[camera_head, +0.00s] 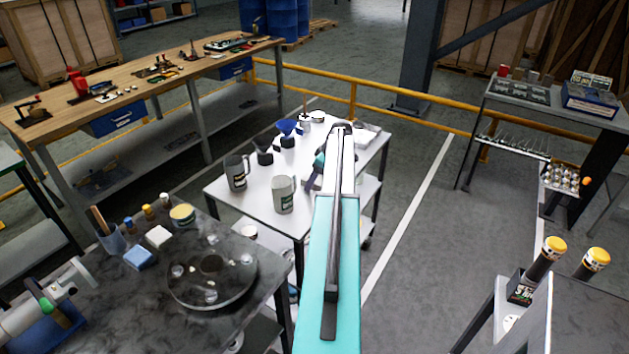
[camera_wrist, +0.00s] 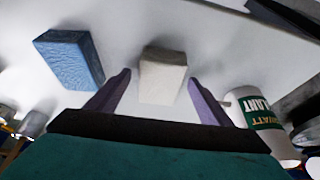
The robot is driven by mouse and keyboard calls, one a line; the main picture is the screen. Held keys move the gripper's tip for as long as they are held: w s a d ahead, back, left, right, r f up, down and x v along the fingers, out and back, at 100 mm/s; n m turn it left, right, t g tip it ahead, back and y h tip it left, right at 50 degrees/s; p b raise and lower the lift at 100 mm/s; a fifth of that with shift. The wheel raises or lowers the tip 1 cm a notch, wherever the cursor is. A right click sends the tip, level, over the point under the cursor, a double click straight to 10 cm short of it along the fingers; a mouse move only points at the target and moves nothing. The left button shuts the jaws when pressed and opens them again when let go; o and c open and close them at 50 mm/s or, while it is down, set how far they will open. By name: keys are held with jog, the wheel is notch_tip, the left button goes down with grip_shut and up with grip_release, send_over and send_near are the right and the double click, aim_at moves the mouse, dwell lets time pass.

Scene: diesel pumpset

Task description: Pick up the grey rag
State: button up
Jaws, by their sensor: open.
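A pale grey folded block, which looks like the grey rag (camera_wrist: 162,75), lies on a white surface in the wrist view. My gripper (camera_wrist: 158,77) is open, with its two purple fingers on either side of the rag. The rag shows between and beyond the fingertips; I cannot tell whether they touch it. In the head view my gripper (camera_head: 315,178) is low over the white cart (camera_head: 225,192), partly hidden by my arm. I cannot make out the rag there.
A blue block (camera_wrist: 70,58) lies left of the rag. A white labelled jug (camera_wrist: 262,125) stands close to the right finger; a pale jug (camera_head: 284,194) stands on the cart in the head view. A dark jug (camera_head: 237,173) and funnels (camera_head: 287,134) are nearby.

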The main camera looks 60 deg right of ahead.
dwell(0.5)
jog(key=c, duration=1.1)
jog(key=shift+r, duration=0.1)
jog(key=shift+r+b, duration=1)
jog(key=shift+r, duration=0.4)
jog(key=s+a+b, duration=0.1)
jog(key=s+a, duration=0.2)
jog(key=a, duration=0.1)
jog(key=s+a+r+b, duration=0.1)
jog(key=s+a+b, duration=0.1)
jog(key=s+a, duration=0.2)
jog(key=s+a+r+b, duration=0.1)
jog(key=s+a, duration=0.2)
jog(key=a, duration=0.1)
jog(key=shift+s+b, duration=0.3)
